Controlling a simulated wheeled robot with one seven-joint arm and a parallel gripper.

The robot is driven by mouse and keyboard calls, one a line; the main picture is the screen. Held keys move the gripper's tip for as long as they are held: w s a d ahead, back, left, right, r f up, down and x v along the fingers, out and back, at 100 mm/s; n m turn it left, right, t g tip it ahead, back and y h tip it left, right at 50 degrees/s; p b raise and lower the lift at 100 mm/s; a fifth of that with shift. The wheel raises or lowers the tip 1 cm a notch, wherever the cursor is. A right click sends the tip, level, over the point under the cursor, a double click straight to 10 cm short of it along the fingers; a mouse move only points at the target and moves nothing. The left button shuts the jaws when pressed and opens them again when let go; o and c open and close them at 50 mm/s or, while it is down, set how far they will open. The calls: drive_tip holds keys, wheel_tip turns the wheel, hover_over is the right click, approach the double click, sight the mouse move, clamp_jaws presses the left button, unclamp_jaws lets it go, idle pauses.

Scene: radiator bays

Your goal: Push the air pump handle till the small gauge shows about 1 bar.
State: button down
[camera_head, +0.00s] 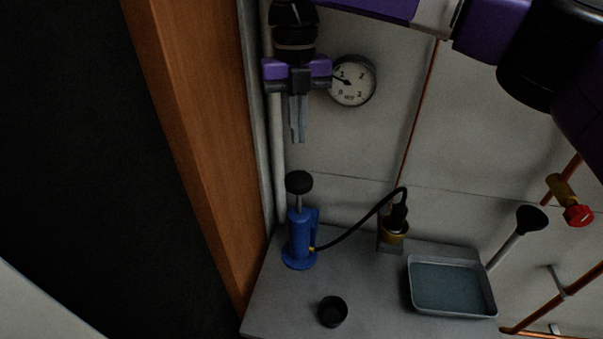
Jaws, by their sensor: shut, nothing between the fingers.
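The air pump (301,236) is a blue upright cylinder on a round foot at the left of the grey bench. Its black knob handle (299,182) stands raised on a short metal rod. A black hose runs from the pump to a brass fitting (396,235). A round white gauge (352,81) is on the wall, partly behind my gripper; its needle points to the upper left, near a 1 mark. My gripper (298,138) points down with its fingers shut and empty, above the handle in the picture and apart from it.
A grey tray (451,313) sits at the bench's right, with a black-headed tool (531,220) behind it. A small black cup (333,311) stands at the front. A wooden post (190,130) rises close on the left. Copper pipes and a red-capped valve (578,215) are at right.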

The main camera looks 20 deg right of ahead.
sight(298, 175)
drive_tip(key=shift+a, duration=0.15)
drive_tip(key=shift+f, duration=0.1)
drive_tip(key=shift+s+f+b, duration=0.2)
drive_tip(key=shift+f+b, duration=1.15)
drive_tip(key=shift+f, duration=0.35)
drive_tip(key=shift+s+f+b, duration=0.15)
drive_tip(key=shift+f+b, duration=1.15)
drive_tip(key=shift+f, duration=0.4)
